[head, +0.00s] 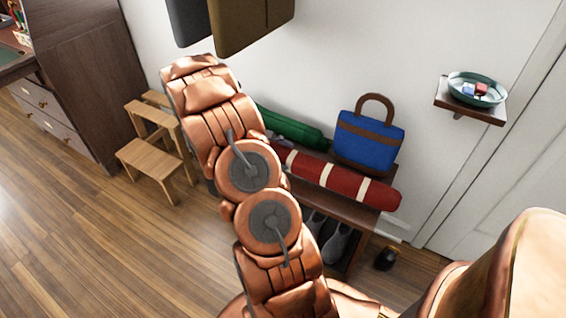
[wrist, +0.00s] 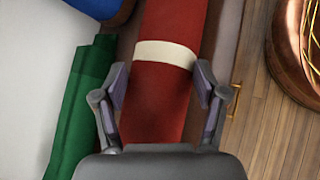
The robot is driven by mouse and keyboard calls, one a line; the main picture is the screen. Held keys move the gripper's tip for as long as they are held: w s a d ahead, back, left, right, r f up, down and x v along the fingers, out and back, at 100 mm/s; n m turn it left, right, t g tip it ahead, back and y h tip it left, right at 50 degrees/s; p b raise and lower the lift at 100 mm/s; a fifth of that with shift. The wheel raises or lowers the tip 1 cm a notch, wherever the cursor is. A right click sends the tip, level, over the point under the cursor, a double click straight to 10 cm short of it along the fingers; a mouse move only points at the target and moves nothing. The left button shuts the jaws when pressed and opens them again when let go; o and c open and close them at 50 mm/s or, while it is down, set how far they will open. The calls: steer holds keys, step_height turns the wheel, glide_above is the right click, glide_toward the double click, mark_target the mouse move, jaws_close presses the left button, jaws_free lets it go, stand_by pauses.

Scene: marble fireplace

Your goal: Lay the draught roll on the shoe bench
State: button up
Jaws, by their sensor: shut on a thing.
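The draught roll (head: 340,182) is a long red roll with cream bands, seen in the head view along the front of the shoe bench (head: 349,214). In the wrist view the roll (wrist: 158,105) runs up the picture between my gripper's fingers (wrist: 160,88). My gripper is shut on it, with one finger on each side just below a cream band. In the head view my arm hides the gripper and the roll's left end. The roll is at or just above the bench top; I cannot tell whether it touches.
A blue bag (head: 369,139) and a green roll (head: 291,126) are on the bench behind the red roll. Shoes (head: 335,244) are below the bench top. A wooden step stool (head: 154,157) stands left. A wall shelf (head: 470,105) holds a green dish (head: 477,89).

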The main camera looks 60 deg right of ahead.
mark_target(283, 162)
steer(key=shift+w+f+b, duration=0.1)
steer(key=shift+f+b, duration=0.35)
steer(key=shift+f, duration=1.3)
steer(key=o, duration=1.8)
steer(key=p+v, duration=0.2)
steer(key=v, duration=1)
steer(key=s+a+r+t+y, duration=0.1)
steer(key=s+a+r, duration=0.15)
steer(key=a, duration=0.35)
steer(key=s+a+r+m+t+y, duration=0.1)
steer(key=s+a+r, duration=0.1)
steer(key=a+r, duration=0.25)
steer(key=s+a+r+t+y, duration=0.1)
steer(key=s+a+r, duration=0.15)
steer(key=a, duration=0.45)
steer(key=s+a+r+t+y, duration=0.1)
steer(key=s+a, duration=0.6)
steer(key=a, duration=0.2)
steer(key=s+a+r+t+y, duration=0.1)
steer(key=s+a+r+y, duration=0.1)
steer(key=s+a, duration=0.5)
steer(key=a, duration=0.2)
steer(key=shift+s+a+r+t+y, duration=0.3)
steer(key=shift+s+a, duration=0.05)
